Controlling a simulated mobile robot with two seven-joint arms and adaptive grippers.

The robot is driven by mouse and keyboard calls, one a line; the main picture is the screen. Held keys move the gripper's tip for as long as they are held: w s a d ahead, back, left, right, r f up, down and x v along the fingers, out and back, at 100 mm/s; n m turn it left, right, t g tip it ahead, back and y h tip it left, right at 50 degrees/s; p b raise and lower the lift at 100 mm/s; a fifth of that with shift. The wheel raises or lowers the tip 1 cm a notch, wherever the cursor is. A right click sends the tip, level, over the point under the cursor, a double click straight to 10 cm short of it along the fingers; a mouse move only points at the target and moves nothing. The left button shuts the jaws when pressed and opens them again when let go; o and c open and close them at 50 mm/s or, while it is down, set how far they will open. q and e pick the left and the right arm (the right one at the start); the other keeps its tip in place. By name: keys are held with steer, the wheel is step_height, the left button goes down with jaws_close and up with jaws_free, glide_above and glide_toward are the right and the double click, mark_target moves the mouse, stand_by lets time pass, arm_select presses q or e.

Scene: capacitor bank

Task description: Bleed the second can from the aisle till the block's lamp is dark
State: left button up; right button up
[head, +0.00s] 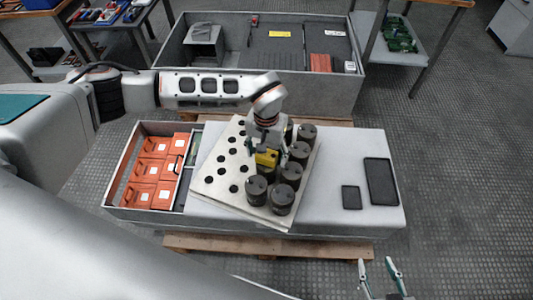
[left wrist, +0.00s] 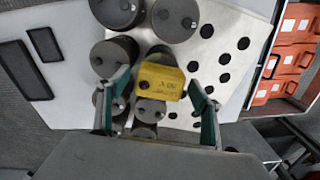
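Several dark cylindrical cans stand in rows on a tilted-looking pale plate (head: 222,190) with dark round holes. The front cans (head: 281,199) and (head: 256,190) show clearly; others are partly hidden by my left arm. A yellow block (head: 267,158) sits among the cans, below my left gripper (head: 267,150). In the left wrist view the yellow block (left wrist: 160,82) shows lettering and a dark round spot; I cannot tell if this is the lamp. My left gripper's fingers (left wrist: 159,80) stand either side of it with visible gaps. My right gripper (head: 381,268) is open and empty at the lower right.
Orange boxes (head: 155,170) fill a bin left of the plate. Two dark flat trays (head: 380,181) and (head: 351,197) lie on the grey surface at right. A large grey crate (head: 260,85) stands behind. The floor at right is clear.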

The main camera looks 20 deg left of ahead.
arm_select(q)
steer(key=shift+w+r, duration=0.1)
steer(key=shift+r, duration=0.45)
step_height(320, 180, up, 11)
